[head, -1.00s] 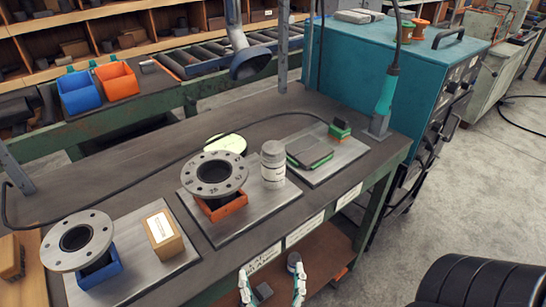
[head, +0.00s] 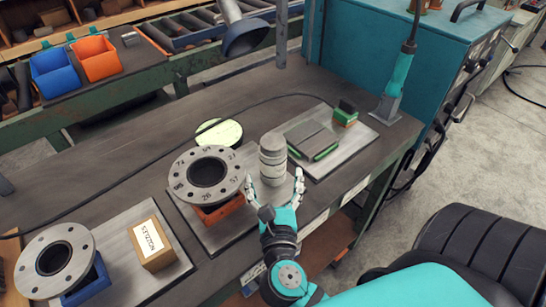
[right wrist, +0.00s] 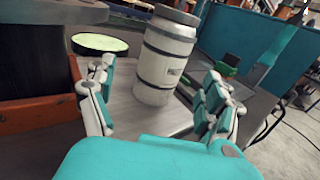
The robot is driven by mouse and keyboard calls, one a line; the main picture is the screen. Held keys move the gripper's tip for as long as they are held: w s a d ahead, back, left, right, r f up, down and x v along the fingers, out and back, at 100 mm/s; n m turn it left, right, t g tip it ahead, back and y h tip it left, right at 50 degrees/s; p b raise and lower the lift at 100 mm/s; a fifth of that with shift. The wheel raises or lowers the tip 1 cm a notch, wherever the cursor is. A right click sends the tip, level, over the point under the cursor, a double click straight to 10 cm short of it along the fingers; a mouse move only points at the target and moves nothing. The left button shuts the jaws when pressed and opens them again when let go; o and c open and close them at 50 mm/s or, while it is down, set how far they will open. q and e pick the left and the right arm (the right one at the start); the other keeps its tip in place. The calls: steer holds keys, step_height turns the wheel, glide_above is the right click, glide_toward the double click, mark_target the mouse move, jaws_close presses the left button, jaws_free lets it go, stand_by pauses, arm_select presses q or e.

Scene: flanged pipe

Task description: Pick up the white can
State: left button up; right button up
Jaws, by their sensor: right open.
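The white can (head: 272,160) stands upright on the middle metal plate, just right of a flanged pipe on an orange block. It has a grey lid and grey bands. In the right wrist view the can (right wrist: 166,60) stands straight ahead, just beyond the fingertips. My right gripper (head: 274,186) is open, its two fingers spread to either side of the can's near side. In the right wrist view my right gripper (right wrist: 158,88) shows the can framed between its fingers, with no clear contact. My left gripper is not in view.
The flanged pipe (head: 230,178) stands close left of the can on its orange block (head: 222,213). Green-edged grey blocks (head: 312,141) lie on the right plate. A cardboard box (head: 152,244) and another flanged pipe (head: 54,262) are at left. A black cable crosses behind.

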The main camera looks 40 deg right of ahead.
mark_target(274, 172)
steer(key=shift+x, duration=1)
steer(key=x, duration=0.3)
steer(key=shift+w+d, duration=0.2)
steer(key=shift+d, duration=0.05)
steer(key=shift+w+d, duration=0.1)
steer(key=shift+w, duration=0.1)
steer(key=c, duration=1.2)
steer(key=shift+r, duration=0.1)
steer(key=c, duration=0.4)
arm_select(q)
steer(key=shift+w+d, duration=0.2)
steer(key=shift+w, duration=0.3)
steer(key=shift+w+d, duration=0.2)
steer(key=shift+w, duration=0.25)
arm_select(e)
steer(key=shift+r, duration=0.1)
